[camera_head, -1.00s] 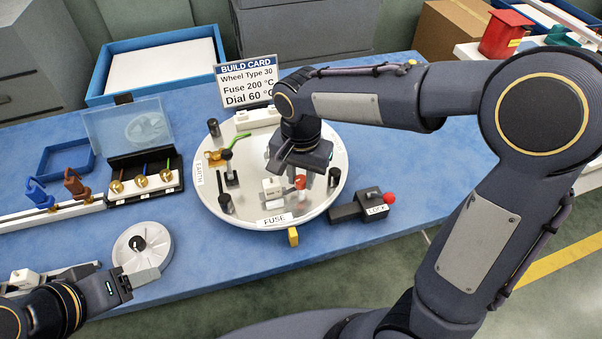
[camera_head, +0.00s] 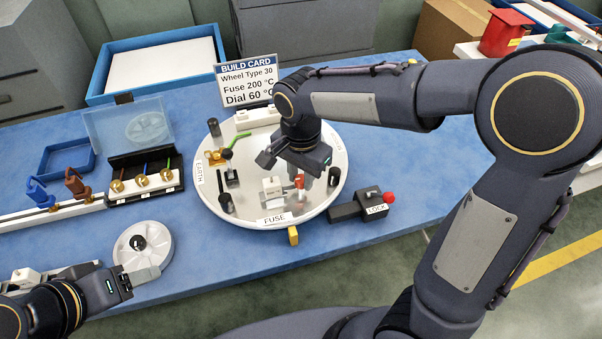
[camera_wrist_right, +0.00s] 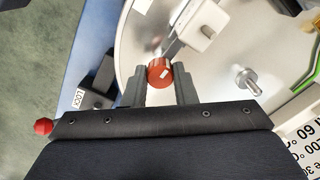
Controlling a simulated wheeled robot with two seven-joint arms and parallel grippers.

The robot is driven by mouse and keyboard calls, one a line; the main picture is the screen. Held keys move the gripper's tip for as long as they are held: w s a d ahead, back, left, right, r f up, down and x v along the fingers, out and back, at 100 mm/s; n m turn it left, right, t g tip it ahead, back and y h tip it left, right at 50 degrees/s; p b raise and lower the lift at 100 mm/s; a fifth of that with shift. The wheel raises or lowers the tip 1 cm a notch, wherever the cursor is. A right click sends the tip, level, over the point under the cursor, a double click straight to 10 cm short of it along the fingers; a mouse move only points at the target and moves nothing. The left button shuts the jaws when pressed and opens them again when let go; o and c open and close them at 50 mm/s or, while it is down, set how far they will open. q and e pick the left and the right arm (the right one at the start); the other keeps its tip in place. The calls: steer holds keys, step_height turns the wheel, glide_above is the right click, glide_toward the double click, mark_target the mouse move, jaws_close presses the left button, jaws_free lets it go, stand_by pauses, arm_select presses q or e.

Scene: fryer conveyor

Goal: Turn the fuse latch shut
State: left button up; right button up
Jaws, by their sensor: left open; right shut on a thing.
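The fuse latch has a red knob (camera_wrist_right: 160,72) that sits between the fingers of my right gripper (camera_wrist_right: 160,85) in the right wrist view. In the head view the red knob (camera_head: 299,181) shows just below the right gripper (camera_head: 300,172), beside a white fuse block (camera_head: 271,188). The white block also shows in the right wrist view (camera_wrist_right: 201,25). The round white turntable (camera_head: 246,211) carries them, with a FUSE label at its front edge. My left gripper (camera_head: 140,278) is open at the lower left, beside a grey-white wheel (camera_head: 160,246); contact between them is unclear.
A black LOCK box (camera_head: 352,210) with a red ball knob stands right of the turntable. Dark posts rise from the turntable. A build card (camera_head: 246,82) stands behind it. A case with coloured wires (camera_head: 145,187) lies to the left. The blue table (camera_head: 420,170) is clear at right.

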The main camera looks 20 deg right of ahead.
mark_target(301, 178)
steer(key=o, duration=1)
step_height(301, 178, up, 8)
steer(key=shift+p, duration=0.4)
steer(key=s+d+n+t+y+p, duration=0.1)
steer(key=s+d+n, duration=0.3)
steer(key=s, duration=0.4)
steer(key=s+d+n+t+y+p, duration=0.1)
steer(key=s+d+n+t, duration=0.3)
steer(key=s, duration=0.4)
steer(key=shift+s+d+f+t+y, duration=0.25)
steer(key=shift+d+f+t+y, duration=0.1)
steer(key=shift+d+y, duration=0.45)
